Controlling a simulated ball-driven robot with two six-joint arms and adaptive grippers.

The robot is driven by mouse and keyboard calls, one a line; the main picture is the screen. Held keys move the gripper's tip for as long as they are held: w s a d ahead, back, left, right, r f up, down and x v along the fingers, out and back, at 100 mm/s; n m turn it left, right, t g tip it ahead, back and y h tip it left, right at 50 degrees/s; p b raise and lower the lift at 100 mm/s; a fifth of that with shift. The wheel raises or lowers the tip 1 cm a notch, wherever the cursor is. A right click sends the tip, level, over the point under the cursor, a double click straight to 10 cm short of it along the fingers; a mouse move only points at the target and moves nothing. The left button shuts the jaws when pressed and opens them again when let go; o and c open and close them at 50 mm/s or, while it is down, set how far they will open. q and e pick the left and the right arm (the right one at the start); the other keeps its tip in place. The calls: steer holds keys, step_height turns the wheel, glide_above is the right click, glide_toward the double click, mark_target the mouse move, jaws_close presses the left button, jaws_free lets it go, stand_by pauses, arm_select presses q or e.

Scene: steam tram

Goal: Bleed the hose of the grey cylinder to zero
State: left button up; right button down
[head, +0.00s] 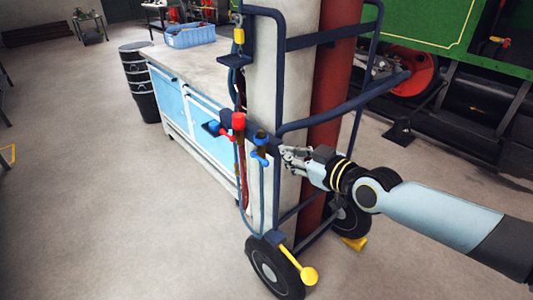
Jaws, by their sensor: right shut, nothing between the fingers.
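The grey cylinder (301,82) stands upright in a dark blue wheeled cart (346,112); its top is cut off by the picture edge. A dark red cylinder (334,78) stands beside it. A red fitting (238,121) and a blue fitting (260,140) sit on the cart's left side, with a blue hose (241,190) hanging below. Where each hose joins, and any gauge reading, I cannot make out. My right gripper (286,156) is shut and empty, in front of the grey cylinder, just right of the blue fitting. Whether it touches anything is unclear. My left gripper is out of view.
A workbench with light blue drawers (168,92) stands behind the cart, carrying a blue bin (189,36). A black drum (140,82) is left of it. The cart has black wheels (274,268) and a yellow lever (300,266).

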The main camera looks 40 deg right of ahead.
steer(key=b, duration=0.5)
glide_above(267, 164)
step_height(267, 164, down, 2)
steer(key=f, duration=0.1)
step_height(267, 164, down, 3)
steer(key=shift+r+b, duration=0.15)
steer(key=shift+b, duration=1.05)
steer(key=shift+f+b, duration=0.3)
steer(key=shift+f, duration=0.05)
